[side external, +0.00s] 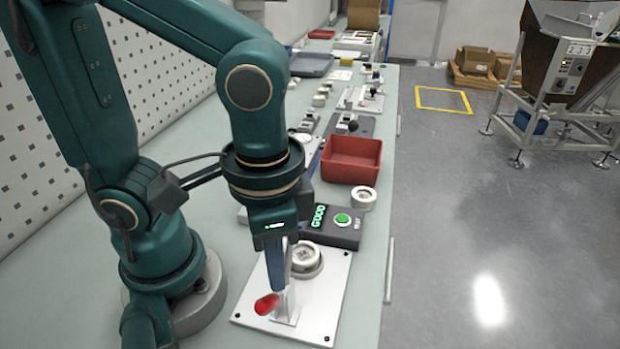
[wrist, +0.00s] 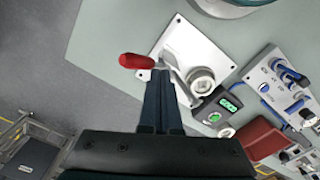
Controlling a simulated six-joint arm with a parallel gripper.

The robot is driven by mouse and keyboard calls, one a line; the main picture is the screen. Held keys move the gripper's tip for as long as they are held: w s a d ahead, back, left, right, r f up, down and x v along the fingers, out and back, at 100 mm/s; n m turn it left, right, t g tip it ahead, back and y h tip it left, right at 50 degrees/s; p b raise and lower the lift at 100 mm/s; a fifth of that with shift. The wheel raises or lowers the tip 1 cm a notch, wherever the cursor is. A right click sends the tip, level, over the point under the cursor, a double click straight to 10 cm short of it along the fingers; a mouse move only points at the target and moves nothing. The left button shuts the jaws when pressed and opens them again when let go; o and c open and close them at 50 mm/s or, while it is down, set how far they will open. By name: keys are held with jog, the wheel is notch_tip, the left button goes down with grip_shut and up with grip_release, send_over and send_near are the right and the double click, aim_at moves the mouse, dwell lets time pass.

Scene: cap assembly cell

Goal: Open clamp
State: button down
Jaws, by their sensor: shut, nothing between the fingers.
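The clamp has a red handle (side external: 267,304) on a metal bracket (side external: 287,306) fixed to a white base plate (side external: 327,300). A round light-coloured fixture (side external: 305,258) stands on the plate behind the bracket. My gripper (side external: 277,290) points down beside the bracket, its tips close to the red handle; I cannot tell whether they touch. In the wrist view the shut fingers (wrist: 163,88) hold nothing, and the red handle (wrist: 136,61) lies just beyond the tips to the left. The round fixture (wrist: 202,80) is to the right there.
A dark box with a green button and a lit "GOOD" display (side external: 335,224) stands behind the plate. A white ring (side external: 363,197) and a red bin (side external: 351,160) are beyond it. Several other fixtures line the bench further back. The bench's right edge is close to the plate.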

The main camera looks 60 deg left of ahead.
jog(key=shift+s+d+f, duration=0.15)
jog(key=shift+s+d, duration=0.05)
jog(key=shift+d, duration=0.05)
notch_tip(320, 180, up, 7)
jog(key=w+a, duration=0.1)
jog(key=shift+w+a, duration=0.25)
dwell(1.0)
